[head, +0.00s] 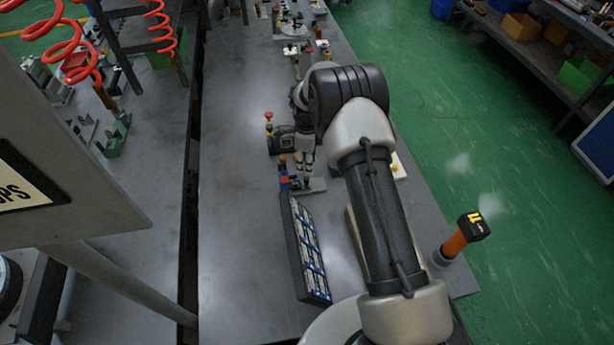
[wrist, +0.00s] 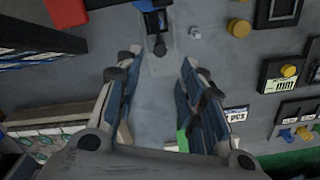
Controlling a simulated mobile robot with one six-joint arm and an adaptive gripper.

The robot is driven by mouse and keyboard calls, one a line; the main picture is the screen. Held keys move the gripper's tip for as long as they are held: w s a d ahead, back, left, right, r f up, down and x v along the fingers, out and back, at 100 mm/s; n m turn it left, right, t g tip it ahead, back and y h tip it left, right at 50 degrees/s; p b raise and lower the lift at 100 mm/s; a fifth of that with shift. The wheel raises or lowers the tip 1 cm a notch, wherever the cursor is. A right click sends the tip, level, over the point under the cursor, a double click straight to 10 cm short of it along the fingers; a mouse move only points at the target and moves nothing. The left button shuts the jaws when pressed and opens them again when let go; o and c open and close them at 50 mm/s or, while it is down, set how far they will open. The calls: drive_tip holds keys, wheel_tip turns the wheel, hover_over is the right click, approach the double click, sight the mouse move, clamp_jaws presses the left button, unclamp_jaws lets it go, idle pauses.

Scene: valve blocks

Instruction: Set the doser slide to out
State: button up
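My gripper (wrist: 162,70) is open in the wrist view, with nothing between its two blue-grey fingers but a light grey plate behind them. Just beyond the fingertips is a small dark slider-like part (wrist: 158,46) with a blue piece above it. It may be the doser slide, but its label and its in or out position cannot be read. My arm hides much of that area.
A dark rack (head: 308,250) lies on the grey bench in front of the gripper.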

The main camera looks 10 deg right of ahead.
sight(307, 179)
wheel_tip(307, 179, down, 8)
drive_tip(key=shift+r+b, duration=0.15)
drive_tip(key=shift+b, duration=0.2)
drive_tip(key=shift+c, duration=0.2)
clamp_jaws()
idle(0.5)
